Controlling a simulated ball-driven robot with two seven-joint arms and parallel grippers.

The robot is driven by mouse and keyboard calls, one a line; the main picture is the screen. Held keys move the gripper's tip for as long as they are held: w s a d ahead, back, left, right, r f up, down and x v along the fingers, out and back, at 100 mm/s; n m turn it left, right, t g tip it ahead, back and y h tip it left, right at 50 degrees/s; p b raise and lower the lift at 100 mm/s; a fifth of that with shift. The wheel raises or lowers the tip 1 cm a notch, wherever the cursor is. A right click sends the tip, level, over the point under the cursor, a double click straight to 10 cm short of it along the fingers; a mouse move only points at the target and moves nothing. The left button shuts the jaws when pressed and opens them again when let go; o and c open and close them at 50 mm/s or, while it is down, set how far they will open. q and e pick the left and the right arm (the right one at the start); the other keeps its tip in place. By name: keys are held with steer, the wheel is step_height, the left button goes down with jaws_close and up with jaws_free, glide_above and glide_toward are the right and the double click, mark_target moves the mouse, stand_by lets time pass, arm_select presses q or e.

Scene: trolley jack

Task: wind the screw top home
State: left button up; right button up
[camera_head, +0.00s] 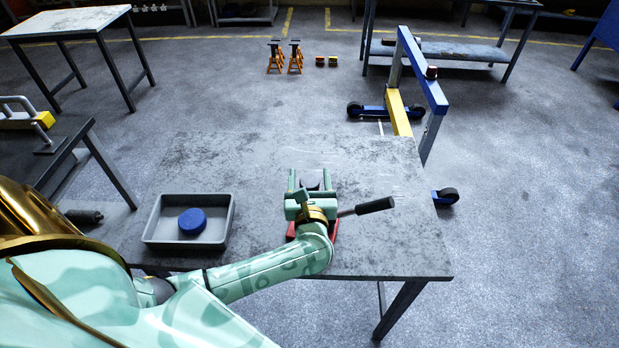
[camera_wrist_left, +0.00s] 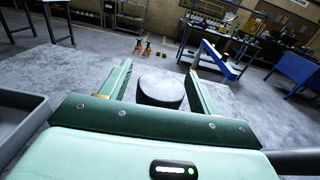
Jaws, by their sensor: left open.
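The dark round screw top (camera_head: 310,183) is on the jack on the grey workbench. In the left wrist view the screw top (camera_wrist_left: 160,92) is a grey-black disc between my fingers, with a gap on each side. My left gripper (camera_head: 310,176) is open around it and does not visibly touch it. The left wrist view shows the same gripper (camera_wrist_left: 158,74) with both fingers apart. The jack's red base (camera_head: 291,230) is mostly hidden under my gripper and wrist. Its black-gripped handle (camera_head: 374,205) sticks out to the right. My right gripper is not in view.
A grey tray (camera_head: 150,232) with a blue disc (camera_head: 192,221) inside stands left of the jack on the workbench (camera_head: 390,245). A blue and yellow hoist (camera_head: 425,75) stands behind the bench. The bench top right of the handle is clear. Orange stands (camera_head: 295,58) are on the floor.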

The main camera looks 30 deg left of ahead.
arm_select(q)
steer(key=c, duration=1)
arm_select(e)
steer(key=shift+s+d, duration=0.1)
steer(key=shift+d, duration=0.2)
arm_select(q)
steer(key=shift+m+h, duration=0.3)
steer(key=shift+h, duration=0.1)
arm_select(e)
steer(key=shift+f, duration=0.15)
